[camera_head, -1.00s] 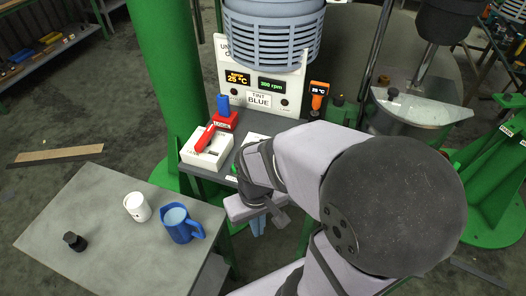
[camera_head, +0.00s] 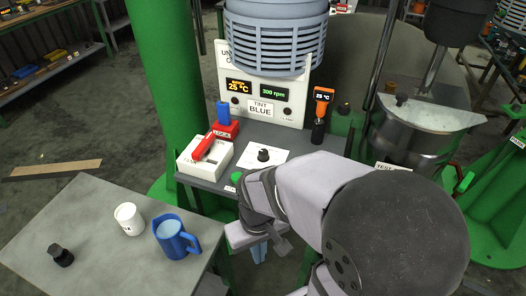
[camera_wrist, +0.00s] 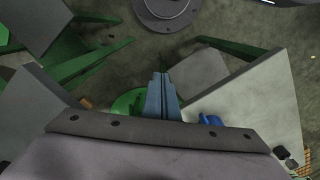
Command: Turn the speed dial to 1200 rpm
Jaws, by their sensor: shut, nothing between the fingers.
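The speed dial appears to be the black knob (camera_head: 263,155) on a white plate (camera_head: 281,160) on the grey bench top, below the control panel. The panel's green display (camera_head: 273,92) reads 300 rpm. Marks around the knob are too small to read. My gripper (camera_head: 259,251) is low in front of the bench's front edge, apart from the knob. Its blue fingers are shut and empty, mostly hidden by my wrist in the head view. In the wrist view the fingers (camera_wrist: 162,84) are together above the floor, and the knob is not visible there.
A red-handled white box (camera_head: 205,155), a blue-topped red holder (camera_head: 224,122) and a thermometer (camera_head: 321,105) stand around the knob. A green button (camera_head: 237,177) is at the bench's front edge. A side table (camera_head: 95,235) holds a white cup (camera_head: 129,219) and a blue jug (camera_head: 175,238).

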